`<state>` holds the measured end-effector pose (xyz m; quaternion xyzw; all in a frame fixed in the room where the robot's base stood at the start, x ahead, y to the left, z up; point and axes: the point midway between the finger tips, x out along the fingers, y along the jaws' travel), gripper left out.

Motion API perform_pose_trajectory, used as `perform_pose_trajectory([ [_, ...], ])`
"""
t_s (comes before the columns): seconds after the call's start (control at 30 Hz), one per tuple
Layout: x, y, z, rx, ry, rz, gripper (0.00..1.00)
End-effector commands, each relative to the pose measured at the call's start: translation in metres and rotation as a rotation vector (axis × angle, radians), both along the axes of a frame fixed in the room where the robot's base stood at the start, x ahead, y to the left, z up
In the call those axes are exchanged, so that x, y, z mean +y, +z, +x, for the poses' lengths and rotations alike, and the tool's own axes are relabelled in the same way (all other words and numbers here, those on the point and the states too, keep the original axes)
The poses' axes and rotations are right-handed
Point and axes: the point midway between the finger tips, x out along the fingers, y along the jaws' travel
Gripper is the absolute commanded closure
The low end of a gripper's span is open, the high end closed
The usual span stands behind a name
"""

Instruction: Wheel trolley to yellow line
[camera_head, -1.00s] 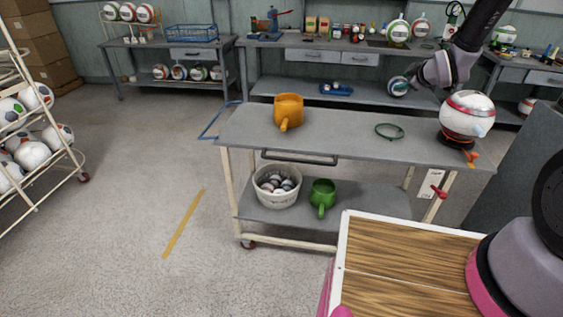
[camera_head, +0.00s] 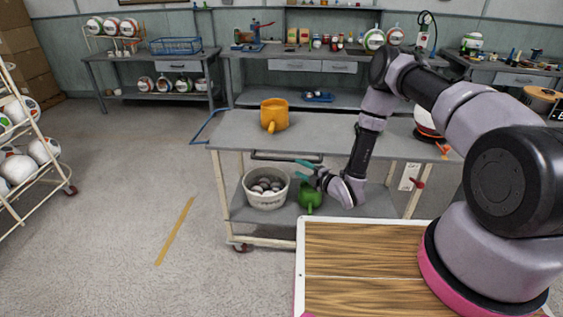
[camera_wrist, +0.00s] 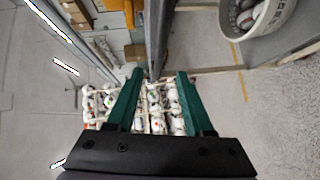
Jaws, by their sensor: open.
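The trolley (camera_head: 345,126) is a grey-topped cart with cream legs, a lower shelf and casters, in the head view's middle. Its dark handle bar (camera_head: 272,157) runs along the near side. The yellow line (camera_head: 175,232) lies on the floor left of the trolley, apart from it. My gripper (camera_head: 303,168) is by the right end of the handle, fingers pointing left. In the wrist view its green fingers (camera_wrist: 160,78) are spread, with a dark grey bar or edge (camera_wrist: 155,38) near the tips. I cannot tell whether this is the handle or whether they touch.
An orange mug (camera_head: 273,115) and a partly hidden ball (camera_head: 426,119) are on top. The shelf holds a white basket (camera_head: 265,197) of balls and a green mug (camera_head: 309,198). A ball rack (camera_head: 42,150) stands left; workbenches (camera_head: 285,55) line the back. Floor around the line is clear.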

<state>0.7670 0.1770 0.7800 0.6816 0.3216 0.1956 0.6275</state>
Motion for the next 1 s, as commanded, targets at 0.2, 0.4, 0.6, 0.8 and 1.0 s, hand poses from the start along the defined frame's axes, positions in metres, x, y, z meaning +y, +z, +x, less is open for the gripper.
perform_pose_trajectory([
  [0.2,0.028,-0.004,0.028,-0.003,0.002,0.002,0.48],
  [0.4,0.052,-0.009,0.054,-0.001,0.001,0.002,0.48],
  [0.6,0.066,-0.013,0.069,0.001,0.000,0.000,0.48],
  [0.8,0.068,-0.013,0.072,0.002,-0.001,0.001,0.48],
  [1.0,0.068,-0.013,0.072,0.002,-0.001,0.001,0.67],
])
